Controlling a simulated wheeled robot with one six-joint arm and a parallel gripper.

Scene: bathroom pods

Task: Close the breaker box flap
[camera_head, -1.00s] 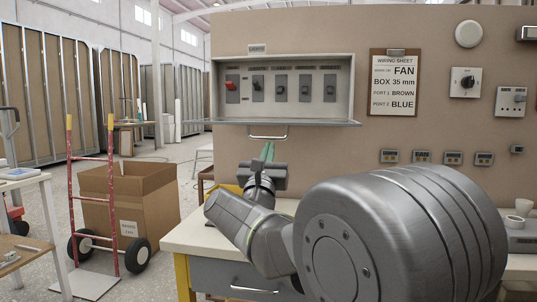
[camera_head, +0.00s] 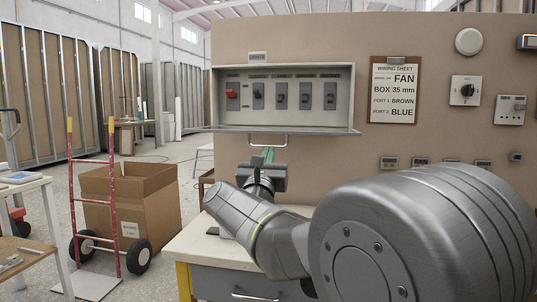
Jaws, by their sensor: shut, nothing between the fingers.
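The breaker box (camera_head: 357,86) is a grey open-fronted box on the brown panel, with a red switch and several dark switches inside. Its flap (camera_head: 310,131) stands open along the bottom edge, seen nearly edge-on and jutting outward. A pale bar handle (camera_head: 268,142) shows just below the flap's edge. My gripper (camera_head: 268,155) is below the flap, close under the handle in the picture. It is shut and empty. Its fingers are small and partly hidden by its dark body, and I cannot tell whether they touch the flap.
My arm covers much of the workbench (camera_head: 193,243) and the lower right. A wiring sheet on a clipboard (camera_head: 396,118) and a rotary switch (camera_head: 465,90) are on the panel right of the box. A red hand truck (camera_head: 73,190) and a cardboard box (camera_head: 155,205) stand on the floor left.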

